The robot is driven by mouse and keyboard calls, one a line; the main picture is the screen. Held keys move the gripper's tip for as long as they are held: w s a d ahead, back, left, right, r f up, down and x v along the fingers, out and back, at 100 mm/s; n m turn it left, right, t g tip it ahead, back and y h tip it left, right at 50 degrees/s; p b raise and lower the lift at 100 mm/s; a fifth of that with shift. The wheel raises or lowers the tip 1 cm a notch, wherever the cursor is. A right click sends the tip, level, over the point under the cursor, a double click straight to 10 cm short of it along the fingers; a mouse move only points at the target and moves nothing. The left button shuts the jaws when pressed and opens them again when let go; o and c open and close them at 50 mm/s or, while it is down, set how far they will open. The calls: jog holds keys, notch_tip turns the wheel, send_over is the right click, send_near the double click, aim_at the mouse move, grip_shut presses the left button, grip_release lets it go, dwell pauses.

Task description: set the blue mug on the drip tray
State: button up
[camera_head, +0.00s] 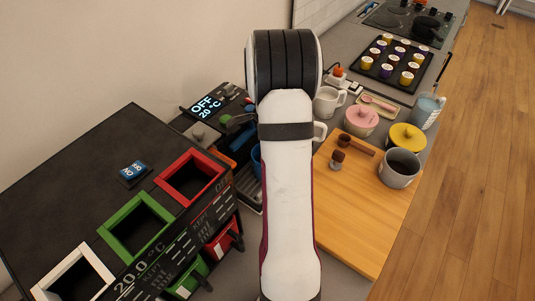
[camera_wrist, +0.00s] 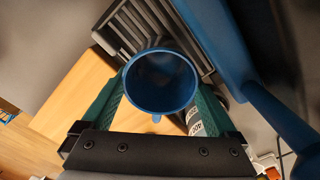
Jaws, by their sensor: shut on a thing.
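The blue mug (camera_wrist: 160,80) is between the green fingers of my gripper (camera_wrist: 160,95) in the wrist view, which looks down into its open top. My gripper is shut on it. The drip tray (camera_wrist: 128,28), dark with grey slats, lies behind the mug and is partly covered by it in that view. I cannot tell whether the mug touches the tray. In the head view a sliver of the blue mug (camera_head: 256,160) and part of the drip tray (camera_head: 248,188) show left of my arm. My arm hides my gripper there.
The coffee machine (camera_head: 208,104) with a lit display stands behind the tray; its blue body (camera_wrist: 225,45) rises close beside the mug. A wooden board (camera_head: 365,215) lies right of my arm, with a grey mug (camera_head: 400,170) on it. A black box (camera_head: 85,170) with coloured frames stands left.

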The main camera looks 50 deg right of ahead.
jog(key=o, duration=1.3)
jog(key=shift+f, duration=0.1)
notch_tip(320, 180, up, 12)
jog(key=shift+r, duration=0.2)
